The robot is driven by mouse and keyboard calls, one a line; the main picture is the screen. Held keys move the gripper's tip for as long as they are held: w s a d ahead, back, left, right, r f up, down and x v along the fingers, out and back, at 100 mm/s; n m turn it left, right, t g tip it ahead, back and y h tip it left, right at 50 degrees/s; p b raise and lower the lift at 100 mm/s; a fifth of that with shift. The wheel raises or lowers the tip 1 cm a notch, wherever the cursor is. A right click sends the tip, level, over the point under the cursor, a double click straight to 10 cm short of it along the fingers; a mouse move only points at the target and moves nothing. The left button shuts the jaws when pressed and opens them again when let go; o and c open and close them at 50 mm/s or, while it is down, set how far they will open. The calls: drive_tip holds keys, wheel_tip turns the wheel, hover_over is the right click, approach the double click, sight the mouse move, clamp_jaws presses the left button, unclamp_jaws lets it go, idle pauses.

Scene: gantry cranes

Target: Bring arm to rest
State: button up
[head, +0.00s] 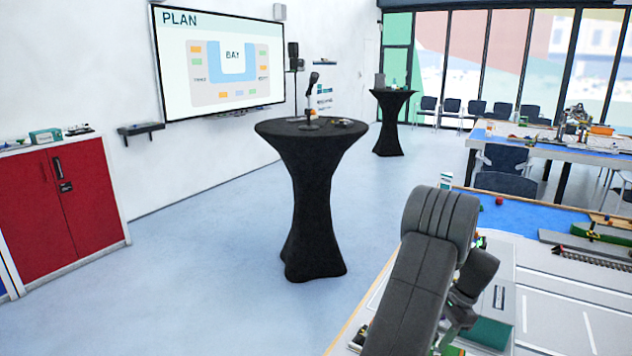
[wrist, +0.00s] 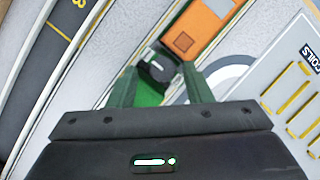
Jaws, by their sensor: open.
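My arm (head: 425,265) is dark grey and bent at the lower right of the head view, over the near table. In the wrist view my gripper (wrist: 160,78) is open, its two green fingers apart and pointing down at the table top. A small black round part and a green piece (wrist: 150,96) show between and below the fingers. I cannot tell whether the fingers touch them. An orange block (wrist: 200,30) lies just beyond the fingertips. The fingertips cannot be made out in the head view.
A grey tray marked "COILS" (wrist: 290,85) with yellow slots lies at the right of the wrist view. The near table's blue surface (head: 530,217) holds rails and small parts. A black-draped round table (head: 315,200) stands ahead, a red cabinet (head: 65,210) at left. Open floor lies between.

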drive_tip(key=n, duration=0.2)
drive_tip(key=n+g, duration=0.1)
drive_tip(key=n, duration=0.1)
drive_tip(key=shift+w+a+g+h, duration=0.1)
drive_tip(key=shift+w+g+h, duration=0.05)
drive_tip(key=shift+g+h, duration=0.15)
drive_tip(key=n+g+h, duration=0.1)
drive_tip(key=n, duration=0.3)
drive_tip(key=shift+w+a, duration=0.1)
drive_tip(key=shift+w, duration=0.05)
drive_tip(key=n, duration=0.2)
drive_tip(key=n+h, duration=0.1)
drive_tip(key=n, duration=0.1)
drive_tip(key=shift+a+g+h, duration=0.15)
drive_tip(key=shift+g+h, duration=0.15)
drive_tip(key=shift+g, duration=0.1)
drive_tip(key=n, duration=0.2)
drive_tip(key=n+h, duration=0.1)
drive_tip(key=n, duration=0.2)
drive_tip(key=shift+a+h, duration=0.15)
drive_tip(key=shift+h, duration=0.15)
